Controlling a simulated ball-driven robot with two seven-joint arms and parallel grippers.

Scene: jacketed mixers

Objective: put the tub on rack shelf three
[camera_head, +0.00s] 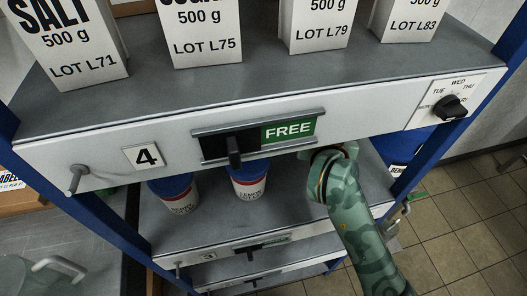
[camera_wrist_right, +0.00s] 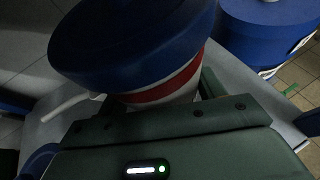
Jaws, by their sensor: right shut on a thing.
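A tub (camera_wrist_right: 140,45) with a blue lid and a red band on white is held by my right gripper (camera_wrist_right: 165,112), filling the top of the right wrist view. In the head view my right arm reaches to the underside of shelf four's front edge; its gripper and the held tub are hidden there. Rack shelf three (camera_head: 215,228) lies below shelf four, marked 3. Two similar blue-and-white tubs stand at its back left: one tub (camera_head: 176,196) and another tub (camera_head: 249,184). My left gripper is not in view.
Shelf four (camera_head: 150,107) carries several white packets (camera_head: 205,50) and has a slider reading FREE (camera_head: 288,130), a peg (camera_head: 77,180) and a dial (camera_head: 450,107). Blue posts (camera_head: 60,195) flank the rack. A blue container (camera_wrist_right: 270,30) stands right of the held tub.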

